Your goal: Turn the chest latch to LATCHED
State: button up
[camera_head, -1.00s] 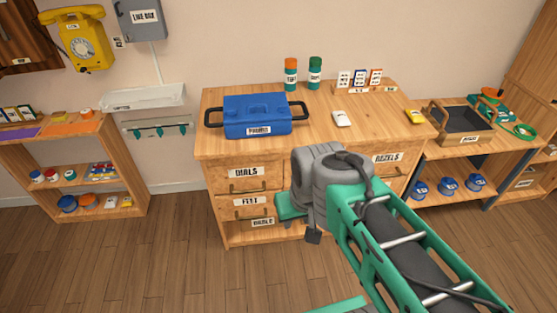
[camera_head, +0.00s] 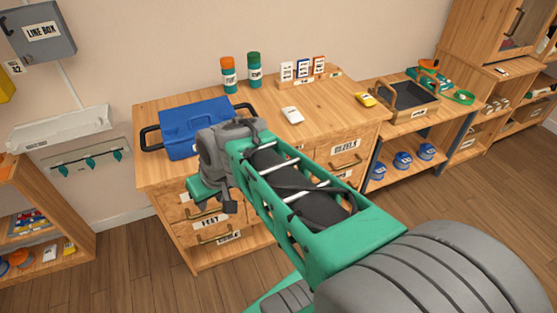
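A blue chest (camera_head: 190,122) with black side handles stands on the left part of the wooden workbench top (camera_head: 330,112). Its lid looks closed. No latch can be made out, and my arm hides the chest's lower right front. My green and grey arm reaches in from the lower right. Its grey wrist is just in front of the chest's right side in the picture. A green part of my gripper (camera_head: 208,188) shows below the wrist, in front of the drawers. Its fingertips are not clear, and I cannot tell whether it touches anything.
Behind the chest stand an orange-capped bottle (camera_head: 228,76) and a green-capped bottle (camera_head: 254,70). A white item (camera_head: 292,115) and a yellow item (camera_head: 365,99) lie to the right. A wooden tray (camera_head: 408,98) sits on the right side table. Bench top around the white item is clear.

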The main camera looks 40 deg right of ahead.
jog(key=w+d+f+m+t+y+b, duration=0.1)
jog(key=w+d+f+m+t+b, duration=0.15)
jog(key=w+d+f+b, duration=0.4)
jog(key=w+d+f+m+t+b, duration=0.2)
jog(key=w+d+f+t+b, duration=0.15)
jog(key=d+f, duration=0.6)
jog(key=s+d+m+t+h+b, duration=0.1)
jog(key=s+d+m+t+b, duration=0.15)
jog(key=d, duration=0.65)
jog(key=s+d+m+t+h+b, duration=0.1)
jog(key=s+d+m+t+b, duration=0.15)
jog(key=d, duration=0.65)
jog(key=shift+n, duration=0.25)
jog(key=b+x, duration=0.1)
jog(key=x, duration=0.7)
jog(key=shift+s+f, duration=0.1)
jog(key=shift+f, duration=0.05)
jog(key=shift+c, duration=0.5)
grip_shut()
